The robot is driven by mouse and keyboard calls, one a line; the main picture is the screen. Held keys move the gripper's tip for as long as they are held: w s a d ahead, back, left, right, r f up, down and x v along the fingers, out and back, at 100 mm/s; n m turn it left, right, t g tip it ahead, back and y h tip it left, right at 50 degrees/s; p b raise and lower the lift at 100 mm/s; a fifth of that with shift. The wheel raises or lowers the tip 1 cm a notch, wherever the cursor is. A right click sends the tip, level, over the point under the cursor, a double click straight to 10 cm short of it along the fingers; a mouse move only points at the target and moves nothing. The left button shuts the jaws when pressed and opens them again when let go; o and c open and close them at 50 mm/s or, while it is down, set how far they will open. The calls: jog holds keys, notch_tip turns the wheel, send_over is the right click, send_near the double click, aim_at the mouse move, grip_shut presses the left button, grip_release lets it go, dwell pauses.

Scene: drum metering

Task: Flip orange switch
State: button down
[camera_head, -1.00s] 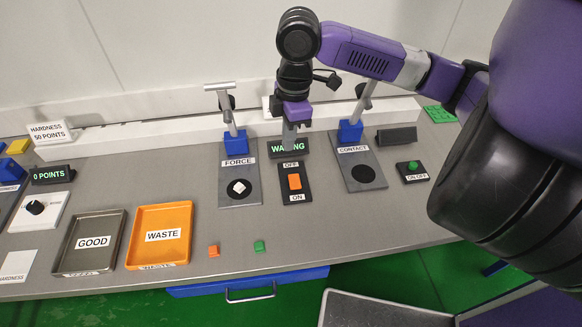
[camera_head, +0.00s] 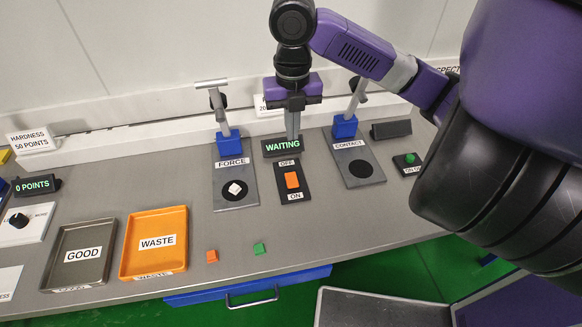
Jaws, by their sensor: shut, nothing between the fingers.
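The orange switch (camera_head: 292,180) sits on a black plate (camera_head: 294,194) on the grey bench, with an OFF label above it and an ON label below it. My gripper (camera_head: 292,136) points down, shut and empty, behind the switch. Its fingertips overlap the green-lit WAITING display (camera_head: 282,146) in the picture and are apart from the switch. Whether the fingertips touch the display I cannot tell.
The FORCE station (camera_head: 235,190) with a white piece (camera_head: 235,188) stands left of the switch, the CONTACT station (camera_head: 357,163) right.

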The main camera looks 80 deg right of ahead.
aim_at(292, 175)
jog(key=shift+f, duration=0.15)
notch_tip(292, 175, down, 14)
jog(key=shift+r+p, duration=0.1)
jog(key=shift+p, duration=0.3)
dwell(0.4)
jog(key=shift+d, duration=0.1)
